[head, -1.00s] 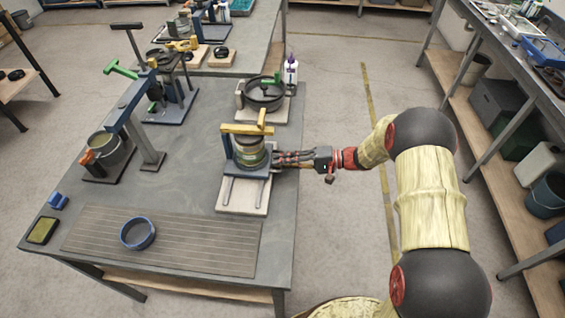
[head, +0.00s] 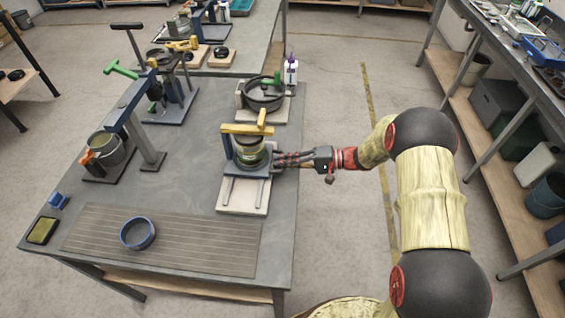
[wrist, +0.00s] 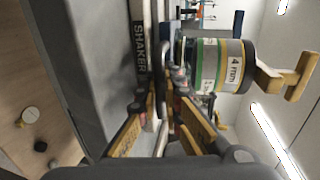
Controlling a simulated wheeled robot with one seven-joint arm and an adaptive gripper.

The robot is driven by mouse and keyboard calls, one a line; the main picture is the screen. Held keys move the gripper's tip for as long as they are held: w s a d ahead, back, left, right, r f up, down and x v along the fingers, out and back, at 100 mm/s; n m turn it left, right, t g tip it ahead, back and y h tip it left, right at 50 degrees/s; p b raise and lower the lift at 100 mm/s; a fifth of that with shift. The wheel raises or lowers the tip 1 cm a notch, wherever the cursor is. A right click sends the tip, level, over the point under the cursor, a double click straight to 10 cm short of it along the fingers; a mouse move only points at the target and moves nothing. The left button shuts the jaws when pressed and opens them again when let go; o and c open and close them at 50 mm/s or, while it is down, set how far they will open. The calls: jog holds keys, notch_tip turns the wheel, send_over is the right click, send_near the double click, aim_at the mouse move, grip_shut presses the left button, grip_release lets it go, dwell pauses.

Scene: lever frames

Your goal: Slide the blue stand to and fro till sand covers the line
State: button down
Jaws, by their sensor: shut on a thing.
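The blue stand (head: 263,172) sits on two rails over a pale wooden board (head: 238,208) near the table's right edge. It carries a round sieve with a green and yellow band (head: 250,149), marked "4 mm" in the wrist view (wrist: 222,65). A yellow bar (head: 240,129) crosses above it. My gripper (head: 276,160) reaches in from the right and is shut on the stand's right side. In the wrist view, my gripper (wrist: 164,104) closes on a slim part beside the "SHAKER" label. I cannot make out any sand or line.
A dark pan (head: 264,97) on a board stands behind the stand. A bucket (head: 108,151) and a blue post frame (head: 140,130) are at left. Free table lies left of the stand.

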aim_at(280, 191)
jog(key=s, duration=0.2)
jog(key=s+a, duration=0.1)
jog(key=s, duration=0.4)
jog(key=shift+s+a+p, duration=0.25)
jog(key=shift+p, duration=0.15)
jog(key=shift+s+a+f, duration=0.1)
jog(key=shift+s+f, duration=0.05)
jog(key=shift+s, duration=0.2)
jog(key=c, duration=2.3)
grip_release()
jog(key=shift+s, duration=0.15)
jog(key=o, duration=0.3)
jog(key=shift+o, duration=0.2)
